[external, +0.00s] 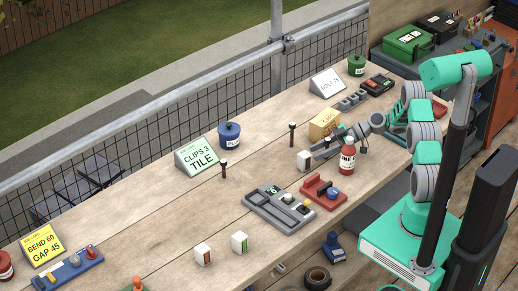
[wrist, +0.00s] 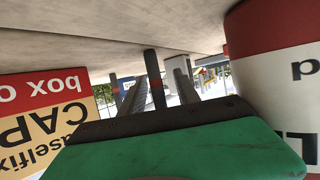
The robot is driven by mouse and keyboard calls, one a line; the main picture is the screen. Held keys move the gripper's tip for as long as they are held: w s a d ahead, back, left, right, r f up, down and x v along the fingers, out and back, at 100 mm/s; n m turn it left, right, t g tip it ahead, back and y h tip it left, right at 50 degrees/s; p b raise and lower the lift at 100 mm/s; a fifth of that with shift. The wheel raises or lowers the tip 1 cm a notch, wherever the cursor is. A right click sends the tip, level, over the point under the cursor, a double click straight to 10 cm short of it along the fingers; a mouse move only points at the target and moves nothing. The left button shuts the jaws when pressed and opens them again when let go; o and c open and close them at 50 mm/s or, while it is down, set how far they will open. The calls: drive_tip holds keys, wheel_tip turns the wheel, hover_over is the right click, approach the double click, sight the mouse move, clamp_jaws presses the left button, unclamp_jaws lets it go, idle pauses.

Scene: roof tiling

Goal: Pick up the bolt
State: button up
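Two dark, thin upright posts that look like bolts stand on the wooden bench in the external view: a bolt (external: 292,133) near the middle and another one (external: 223,168) further left. My gripper (external: 313,152) reaches left, low over the bench, between a yellow box and a red bottle. In the wrist view, which is upside down, my gripper (wrist: 160,92) is open with its two fingers apart. A dark upright bolt (wrist: 154,70) shows in the gap between them. I cannot tell whether it is between the fingertips or beyond them. Nothing is visibly held.
The yellow box of caps (external: 325,122) and the red bottle (external: 347,160) flank my gripper closely. A small white box (external: 303,160) stands near the fingertips. A grey tray (external: 262,211) and a red holder (external: 323,200) lie nearer the front edge. Signs line the back.

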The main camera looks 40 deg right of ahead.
clamp_jaws()
idle(0.3)
idle(0.3)
